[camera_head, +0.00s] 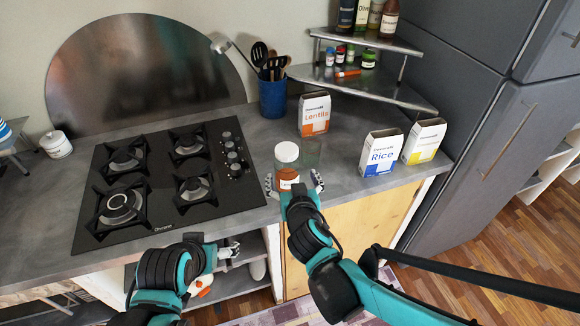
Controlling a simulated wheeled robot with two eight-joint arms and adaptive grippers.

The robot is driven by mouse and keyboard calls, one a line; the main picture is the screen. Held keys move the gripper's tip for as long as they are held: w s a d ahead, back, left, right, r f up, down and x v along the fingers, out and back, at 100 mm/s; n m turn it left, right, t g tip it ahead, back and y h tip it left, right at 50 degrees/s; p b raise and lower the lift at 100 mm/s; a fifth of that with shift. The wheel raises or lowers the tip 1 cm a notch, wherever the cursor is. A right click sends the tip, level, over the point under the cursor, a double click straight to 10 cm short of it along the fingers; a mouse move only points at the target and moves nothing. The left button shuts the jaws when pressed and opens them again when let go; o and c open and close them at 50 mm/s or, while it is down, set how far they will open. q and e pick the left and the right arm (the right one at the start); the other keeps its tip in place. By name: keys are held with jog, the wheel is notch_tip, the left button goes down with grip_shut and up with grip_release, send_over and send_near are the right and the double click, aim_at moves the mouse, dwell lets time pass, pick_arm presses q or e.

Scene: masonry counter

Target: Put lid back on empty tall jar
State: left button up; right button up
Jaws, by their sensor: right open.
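A jar with a white lid (287,152) stands near the counter's front edge, right of the stove. Its lower part looks orange (288,176). A faint, clear glass shape (312,153), apparently an empty jar, stands just right of it; I cannot make out a lid on it. My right gripper (295,184) is open, its fingers spread to the left and right at the front of the jars. Its wrist hides their lower front, so contact cannot be told. My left gripper (232,250) is low, in front of the counter's open shelves, away from the jars.
The black gas stove (165,185) is left of the jars. A Lentils box (314,115), a Rice box (380,153) and a yellow-white box (423,141) stand behind and right. A blue utensil holder (272,98) and a corner shelf (360,87) are at the back.

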jog(key=shift+s+r, duration=0.1)
jog(key=shift+s, duration=0.15)
jog(key=shift+d, duration=0.1)
dwell(0.3)
jog(key=s+d+f+g+h, duration=0.1)
jog(key=s+d+f+g, duration=0.1)
jog(key=s+d, duration=0.6)
jog(key=s+d+f+m+g, duration=0.1)
jog(key=s+d+g, duration=0.3)
jog(key=s+d, duration=0.4)
jog(key=shift+s+f+g+h, duration=0.4)
jog(key=shift+s+f, duration=0.1)
jog(key=shift+f, duration=0.25)
jog(key=shift+d, duration=0.1)
dwell(0.9)
